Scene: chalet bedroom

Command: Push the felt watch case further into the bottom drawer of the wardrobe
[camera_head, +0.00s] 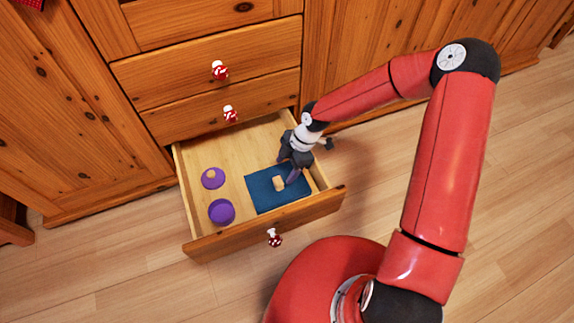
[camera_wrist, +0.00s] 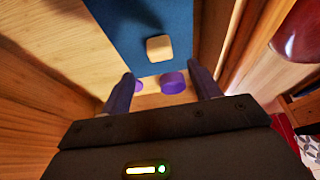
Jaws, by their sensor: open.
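The bottom drawer (camera_head: 221,241) of the wardrobe is pulled open. A small tan rounded block (camera_head: 278,184), which I take to be the felt watch case, lies on a dark blue mat (camera_head: 262,201) in the drawer's right half. It also shows in the wrist view (camera_wrist: 159,48), beyond my fingertips. My gripper (camera_head: 290,177) reaches down into the drawer, close to the right of the block. In the wrist view my gripper (camera_wrist: 161,73) has its two fingers spread apart with nothing held between them. Whether a finger touches the block I cannot tell.
A purple round container (camera_head: 221,212) and a purple disc with a tan knob (camera_head: 212,178) stand in the drawer's left half. The closed drawers above (camera_head: 204,71) have red-and-white knobs. The drawer's right wall (camera_head: 318,175) is close to my gripper. The wooden floor (camera_head: 130,265) in front is clear.

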